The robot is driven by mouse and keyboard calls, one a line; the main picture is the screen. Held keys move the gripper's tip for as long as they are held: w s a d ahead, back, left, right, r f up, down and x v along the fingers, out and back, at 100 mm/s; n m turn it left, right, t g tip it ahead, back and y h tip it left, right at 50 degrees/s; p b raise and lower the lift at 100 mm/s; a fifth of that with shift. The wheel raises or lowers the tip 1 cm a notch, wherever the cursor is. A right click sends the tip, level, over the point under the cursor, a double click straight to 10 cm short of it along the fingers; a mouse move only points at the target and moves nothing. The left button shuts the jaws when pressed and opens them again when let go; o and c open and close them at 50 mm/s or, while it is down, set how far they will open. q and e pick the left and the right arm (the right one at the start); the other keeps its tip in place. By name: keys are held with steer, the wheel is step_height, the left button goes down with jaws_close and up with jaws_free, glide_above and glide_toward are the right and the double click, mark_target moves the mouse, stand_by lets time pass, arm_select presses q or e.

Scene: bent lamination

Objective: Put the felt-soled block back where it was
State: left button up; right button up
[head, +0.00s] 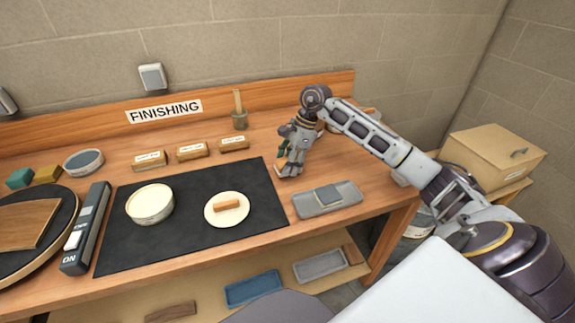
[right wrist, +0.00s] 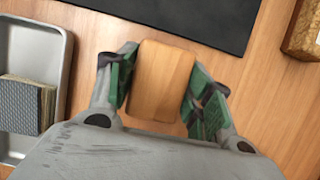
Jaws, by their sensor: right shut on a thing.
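My right gripper (head: 287,170) is low over the wooden bench, just right of the black mat (head: 185,240). In the right wrist view, its green-padded fingers (right wrist: 160,88) are shut on a plain wooden block (right wrist: 162,78), one finger on each side. The block's underside is hidden, so I cannot tell whether it has a felt sole or touches the bench. A grey tray (head: 345,207) lies to the right of the gripper in the head view, with a dark grey-topped block (head: 328,195) in it; this block also shows in the right wrist view (right wrist: 20,105). My left gripper is not in view.
On the mat are a round tin (head: 150,205) and a pale disc (head: 214,217) bearing a small brown bar (head: 227,205). Several labelled wooden blocks (head: 192,151) stand behind the mat. A cardboard box (head: 480,160) stands at right.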

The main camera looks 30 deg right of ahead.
steer(key=shift+f, duration=0.5)
steer(key=shift+f, duration=0.1)
steer(key=o, duration=0.9)
steer(key=v, duration=1.2)
